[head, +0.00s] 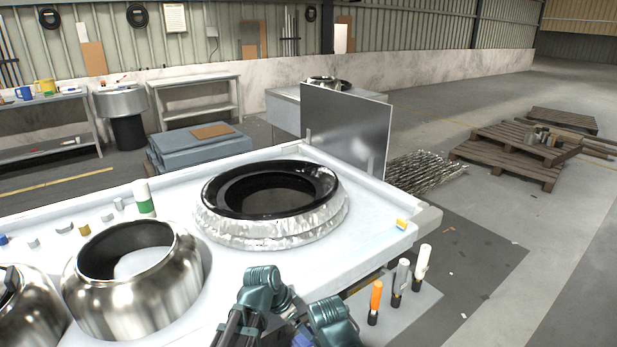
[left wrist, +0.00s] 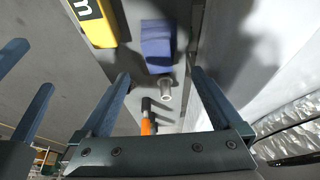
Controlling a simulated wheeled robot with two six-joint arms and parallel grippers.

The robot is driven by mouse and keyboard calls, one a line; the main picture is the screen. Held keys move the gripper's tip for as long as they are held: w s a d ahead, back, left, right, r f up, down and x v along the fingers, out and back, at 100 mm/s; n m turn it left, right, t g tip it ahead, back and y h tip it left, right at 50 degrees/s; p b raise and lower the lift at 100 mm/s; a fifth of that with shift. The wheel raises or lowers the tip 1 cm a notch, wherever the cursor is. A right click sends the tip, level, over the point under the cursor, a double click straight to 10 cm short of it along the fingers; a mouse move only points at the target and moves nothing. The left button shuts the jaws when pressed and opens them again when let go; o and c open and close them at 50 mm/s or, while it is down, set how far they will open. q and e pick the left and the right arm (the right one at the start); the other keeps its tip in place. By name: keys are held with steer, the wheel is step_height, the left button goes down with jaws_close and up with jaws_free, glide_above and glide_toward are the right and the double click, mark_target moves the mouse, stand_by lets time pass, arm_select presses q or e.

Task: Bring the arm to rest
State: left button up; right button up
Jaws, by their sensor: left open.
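My left arm (head: 262,285) comes in at the bottom middle of the head view, by the front edge of the pale workbench (head: 375,215). Its gripper is not clear there. In the left wrist view my left gripper (left wrist: 160,76) is open, with nothing held between its two fingers. Another teal arm part of mine (head: 333,322) shows just to the right. Blue-grey fingers (left wrist: 30,110) at the left edge of the left wrist view look like my right gripper; they are partly cut off, and their state is unclear.
A steel bowl (head: 135,285) and a large ring with a black centre (head: 270,205) stand on the bench. An orange-handled tool (head: 375,298) and two others stand by its right corner. A blue block (left wrist: 157,45) and yellow item (left wrist: 98,22) lie beyond my left fingers.

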arm_select(q)
steer(key=b+x, duration=1)
steer(key=shift+f+b, duration=0.4)
steer(key=shift+f, duration=0.05)
step_height(320, 180, up, 19)
steer(key=p, duration=1.8)
steer(key=shift+f+p, duration=0.15)
steer(key=shift+p, duration=0.2)
steer(key=shift+s+d, duration=0.1)
